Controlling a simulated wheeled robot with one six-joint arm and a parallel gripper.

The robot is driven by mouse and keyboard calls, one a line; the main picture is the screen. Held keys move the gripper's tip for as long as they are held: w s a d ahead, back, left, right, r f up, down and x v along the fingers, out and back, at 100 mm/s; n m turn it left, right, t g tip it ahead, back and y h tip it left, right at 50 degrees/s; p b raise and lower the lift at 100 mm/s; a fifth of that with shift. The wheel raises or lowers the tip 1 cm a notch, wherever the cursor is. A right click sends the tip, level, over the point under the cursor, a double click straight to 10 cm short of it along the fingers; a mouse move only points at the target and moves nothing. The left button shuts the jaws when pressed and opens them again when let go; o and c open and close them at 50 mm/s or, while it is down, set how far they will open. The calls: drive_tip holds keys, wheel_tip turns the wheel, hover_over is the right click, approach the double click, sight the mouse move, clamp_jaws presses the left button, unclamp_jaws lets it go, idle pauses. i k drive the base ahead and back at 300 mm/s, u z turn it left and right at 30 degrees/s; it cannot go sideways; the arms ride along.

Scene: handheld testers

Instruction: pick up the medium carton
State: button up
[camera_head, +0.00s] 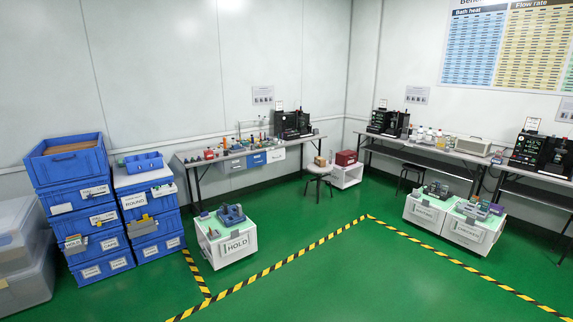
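No carton in view can be surely told as the medium one. A small tan box (320,161), which may be a carton, stands on the round stool (316,170) in front of the back bench. It is too small in the picture to read its size or label. A dark red box (346,157) sits on a low white stand to the right of the stool. My gripper and arm are not in view.
Stacked blue crates (80,220) and clear bins (22,245) stand at left. A white HOLD cart (226,243) and white carts (455,225) at right carry devices. Benches (215,158) line the walls. Green floor (330,285) is open, crossed by striped tape.

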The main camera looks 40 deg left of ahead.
sight(321, 162)
drive_tip(key=u, duration=0.75)
drive_tip(key=k, duration=0.5)
drive_tip(key=z, duration=0.1)
drive_tip(key=i, duration=1.9)
drive_tip(key=u, duration=1.05)
drive_tip(key=i, duration=4.95)
drive_tip(key=z, duration=0.7)
drive_tip(key=i, duration=1.75)
drive_tip(key=z, duration=0.45)
